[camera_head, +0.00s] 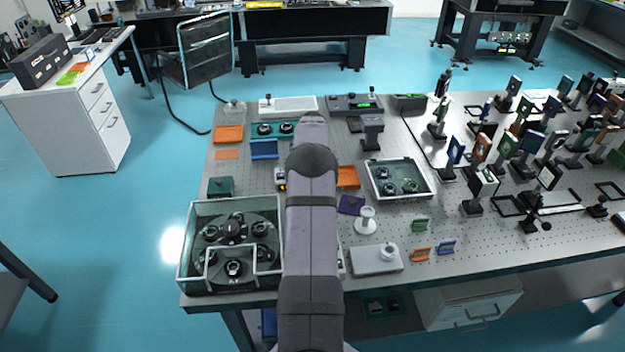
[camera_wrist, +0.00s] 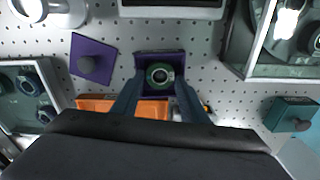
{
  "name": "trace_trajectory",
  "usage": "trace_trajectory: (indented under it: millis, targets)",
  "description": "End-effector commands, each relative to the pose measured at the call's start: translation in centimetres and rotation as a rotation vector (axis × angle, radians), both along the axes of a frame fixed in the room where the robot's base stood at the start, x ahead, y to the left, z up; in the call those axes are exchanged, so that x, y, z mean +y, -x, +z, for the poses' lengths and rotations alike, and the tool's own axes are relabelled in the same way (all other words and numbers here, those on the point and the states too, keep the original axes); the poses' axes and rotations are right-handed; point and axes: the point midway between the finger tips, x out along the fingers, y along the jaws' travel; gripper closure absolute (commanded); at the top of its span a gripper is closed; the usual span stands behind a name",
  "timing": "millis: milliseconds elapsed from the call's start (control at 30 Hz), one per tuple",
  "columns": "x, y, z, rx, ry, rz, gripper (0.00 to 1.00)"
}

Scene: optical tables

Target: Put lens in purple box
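In the wrist view, the purple box (camera_wrist: 160,54) stands on the perforated table top, between and just beyond my fingers. A lens (camera_wrist: 160,75) with a dark green ring mount shows within the box outline and appears to sit in it. My gripper (camera_wrist: 159,84) is over the near part of the box. Its two fingers are spread, one on each side of the lens, with a small gap to the ring. A flat purple lid (camera_wrist: 91,57) with a round knob lies to the left; it also shows in the head view (camera_head: 351,204). In the head view my arm hides the box, lens and fingers.
An orange box (camera_wrist: 142,107) is partly under my fingers. A glass-walled tray (camera_head: 400,180) with several lenses and a large glass case (camera_head: 230,203) flank my arm. A teal box (camera_head: 221,186) stands beyond the case. Tall optic mounts crowd the table's right side.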

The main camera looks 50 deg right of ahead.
Motion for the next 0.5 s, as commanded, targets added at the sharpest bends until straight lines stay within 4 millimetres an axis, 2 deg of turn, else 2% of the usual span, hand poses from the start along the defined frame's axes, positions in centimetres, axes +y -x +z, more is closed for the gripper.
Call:
trace_trajectory:
  millis: [33, 167, 500]
  targets:
    - [0.9, 0.9, -1.9, 0.027, -0.030, 0.000, 0.44]
    - [0.9, 0.8, -0.9, 0.026, -0.029, 0.000, 0.44]
    - [0.9, 0.7, 5.9, 0.020, -0.027, 0.000, 0.44]
